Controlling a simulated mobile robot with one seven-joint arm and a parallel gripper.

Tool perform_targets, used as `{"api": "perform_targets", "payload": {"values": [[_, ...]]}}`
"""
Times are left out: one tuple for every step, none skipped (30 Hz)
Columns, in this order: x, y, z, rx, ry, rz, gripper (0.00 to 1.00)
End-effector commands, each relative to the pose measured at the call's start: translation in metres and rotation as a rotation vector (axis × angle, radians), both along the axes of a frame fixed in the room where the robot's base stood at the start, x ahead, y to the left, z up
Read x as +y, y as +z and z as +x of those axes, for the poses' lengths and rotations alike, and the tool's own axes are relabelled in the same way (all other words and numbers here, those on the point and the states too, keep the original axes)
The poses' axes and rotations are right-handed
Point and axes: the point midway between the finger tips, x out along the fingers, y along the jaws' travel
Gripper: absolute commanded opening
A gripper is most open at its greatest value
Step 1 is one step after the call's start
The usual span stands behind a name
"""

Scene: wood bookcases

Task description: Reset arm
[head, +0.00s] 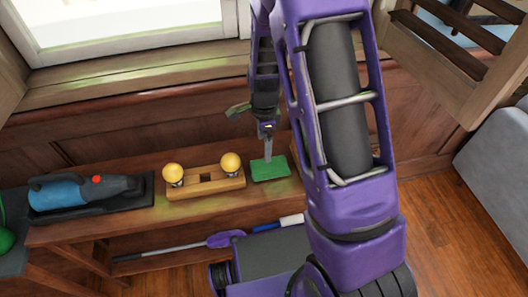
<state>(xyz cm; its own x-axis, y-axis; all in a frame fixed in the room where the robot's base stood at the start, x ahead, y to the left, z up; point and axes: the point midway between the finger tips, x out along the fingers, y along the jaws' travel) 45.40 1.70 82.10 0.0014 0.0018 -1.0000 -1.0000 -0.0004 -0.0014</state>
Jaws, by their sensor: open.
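My arm is the purple and black one filling the middle right of the head view. My gripper (264,122) hangs at its far end, pointing down above the wooden bench (150,222). It is open, and part of it is dark and hard to make out. A flat green piece (271,169) lies just below it on the bench, with a thin grey stem rising from it toward the gripper. I cannot tell whether the stem touches the gripper. My upper arm hides the bench's right end.
A wooden block with two yellow knobs (205,181) stands left of the green piece. A blue and black handheld device (85,192) lies on a dark tray further left. A window (120,25) is behind. A purple-headed tool (222,239) lies below the bench. A grey seat (495,180) stands right.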

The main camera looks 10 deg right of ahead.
Motion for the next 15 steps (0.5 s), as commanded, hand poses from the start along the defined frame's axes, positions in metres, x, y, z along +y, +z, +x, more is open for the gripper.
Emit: {"api": "perform_targets", "payload": {"values": [[0.000,0.008,0.000,-0.002,0.001,0.000,1.00],[0.000,0.011,0.000,-0.001,0.001,0.000,1.00],[0.000,0.014,0.000,-0.001,0.001,0.000,1.00],[0.000,0.016,0.000,-0.001,0.001,0.000,1.00],[0.000,0.018,0.000,-0.001,0.001,0.000,1.00],[0.000,0.019,0.000,0.000,0.001,0.000,1.00],[0.000,0.020,0.000,0.001,0.000,0.000,1.00],[0.000,0.020,0.000,0.001,0.000,0.000,1.00],[0.000,0.020,0.000,0.001,0.000,0.000,1.00],[0.000,0.020,0.000,0.001,0.000,0.000,1.00],[0.000,0.020,0.000,0.001,0.000,0.000,1.00],[0.000,0.020,0.000,0.001,0.000,0.000,1.00],[0.000,0.020,0.000,0.001,0.000,0.000,1.00],[0.000,0.020,0.000,0.001,0.000,0.000,1.00],[0.000,0.020,0.000,0.001,0.000,0.000,1.00]]}}
